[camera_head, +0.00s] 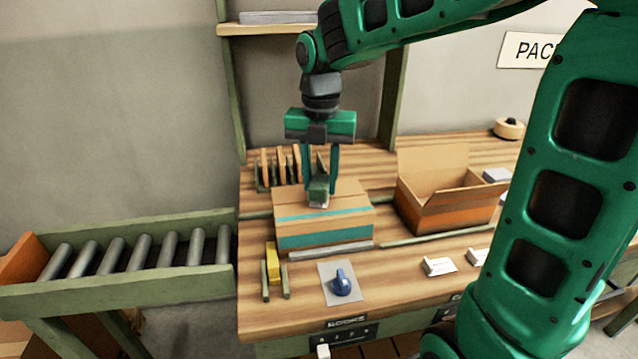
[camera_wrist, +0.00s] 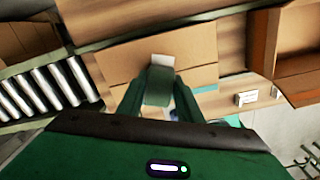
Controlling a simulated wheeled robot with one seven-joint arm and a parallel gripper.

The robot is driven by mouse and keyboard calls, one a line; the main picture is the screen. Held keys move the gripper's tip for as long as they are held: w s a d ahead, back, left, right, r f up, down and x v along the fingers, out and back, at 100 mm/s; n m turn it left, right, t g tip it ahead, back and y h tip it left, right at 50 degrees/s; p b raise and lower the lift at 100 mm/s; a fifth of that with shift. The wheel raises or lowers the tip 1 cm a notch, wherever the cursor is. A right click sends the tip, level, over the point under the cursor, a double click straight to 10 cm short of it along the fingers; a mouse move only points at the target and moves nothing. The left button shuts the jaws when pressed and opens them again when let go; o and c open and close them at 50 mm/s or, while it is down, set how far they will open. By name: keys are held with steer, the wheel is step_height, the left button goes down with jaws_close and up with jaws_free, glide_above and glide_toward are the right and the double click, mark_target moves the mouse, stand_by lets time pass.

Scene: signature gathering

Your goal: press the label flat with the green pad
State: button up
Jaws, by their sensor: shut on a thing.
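My gripper (camera_head: 319,188) is shut on the green pad (camera_head: 318,190) and points down over the top of a closed cardboard box (camera_head: 290,204) with teal tape. In the wrist view the green pad (camera_wrist: 159,85) sits between my fingers. A white label (camera_wrist: 163,60) shows beyond the pad on the box top, partly hidden by it. In the head view a small pale part of the label (camera_head: 319,205) shows just under the pad. The pad is at or very near the label; I cannot tell whether it touches.
An open cardboard box (camera_head: 440,205) with orange tape stands to the right. A roller conveyor (camera_head: 130,262) is at the left. A yellow block (camera_head: 272,264) and a blue-handled tool (camera_head: 342,284) on a grey sheet lie in front. Upright cardboard pieces (camera_head: 282,166) stand behind the closed box.

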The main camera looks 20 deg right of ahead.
steer(key=shift+r, duration=2.85)
